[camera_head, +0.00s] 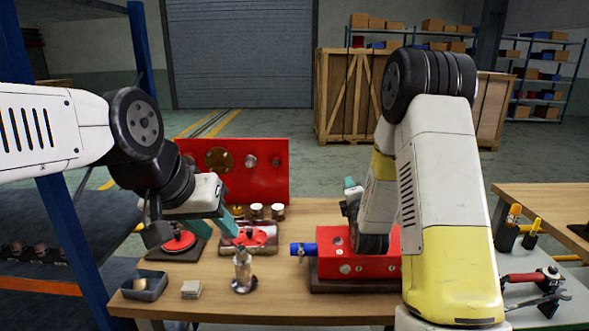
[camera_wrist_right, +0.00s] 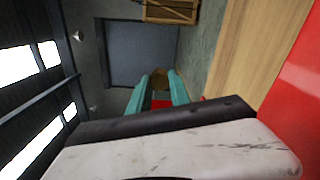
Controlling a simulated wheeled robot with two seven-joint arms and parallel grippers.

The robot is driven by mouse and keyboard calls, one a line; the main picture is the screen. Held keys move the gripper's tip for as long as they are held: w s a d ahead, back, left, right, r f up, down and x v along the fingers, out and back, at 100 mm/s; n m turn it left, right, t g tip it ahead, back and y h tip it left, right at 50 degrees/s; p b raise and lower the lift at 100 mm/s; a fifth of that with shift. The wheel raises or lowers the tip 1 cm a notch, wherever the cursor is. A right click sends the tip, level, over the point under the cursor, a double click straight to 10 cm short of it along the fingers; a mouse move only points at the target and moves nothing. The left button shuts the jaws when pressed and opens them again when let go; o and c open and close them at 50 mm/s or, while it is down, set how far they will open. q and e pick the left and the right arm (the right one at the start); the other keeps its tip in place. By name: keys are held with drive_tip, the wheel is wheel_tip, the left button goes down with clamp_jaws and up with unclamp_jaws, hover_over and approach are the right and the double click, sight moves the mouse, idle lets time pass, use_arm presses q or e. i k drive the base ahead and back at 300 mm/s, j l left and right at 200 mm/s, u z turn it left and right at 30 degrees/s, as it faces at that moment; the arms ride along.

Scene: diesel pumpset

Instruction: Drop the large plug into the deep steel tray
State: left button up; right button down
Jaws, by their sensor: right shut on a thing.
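My right gripper (camera_head: 350,188) reaches out over the table beside the red block, and my arm hides part of it. In the right wrist view, its teal fingers (camera_wrist_right: 158,90) are shut on a small brownish thing (camera_wrist_right: 160,77), apparently the large plug; its shape is hard to make out. A grey tray (camera_head: 158,293), apparently the deep steel tray, is at the table's front left with a tan thing in it. My left gripper (camera_head: 192,232) is over the back left of the table, its fingers spread and apparently empty, above red round parts.
A red block (camera_head: 345,268) with a blue cylinder (camera_head: 303,249) stands mid-table. A metal fitting (camera_head: 243,270) and a small pale block (camera_head: 191,289) are near the front. A red panel (camera_head: 270,182) stands behind. The front middle is fairly clear.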

sight(160, 286)
drive_tip(key=k+l+u, duration=0.15)
drive_tip(key=l+u, duration=0.25)
drive_tip(key=k+l+u, duration=0.2)
drive_tip(key=u, duration=0.25)
drive_tip(key=l+u, duration=0.15)
drive_tip(key=u, duration=1.7)
drive_tip(key=l+u, duration=0.15)
drive_tip(key=l, duration=0.55)
drive_tip(key=i, duration=0.05)
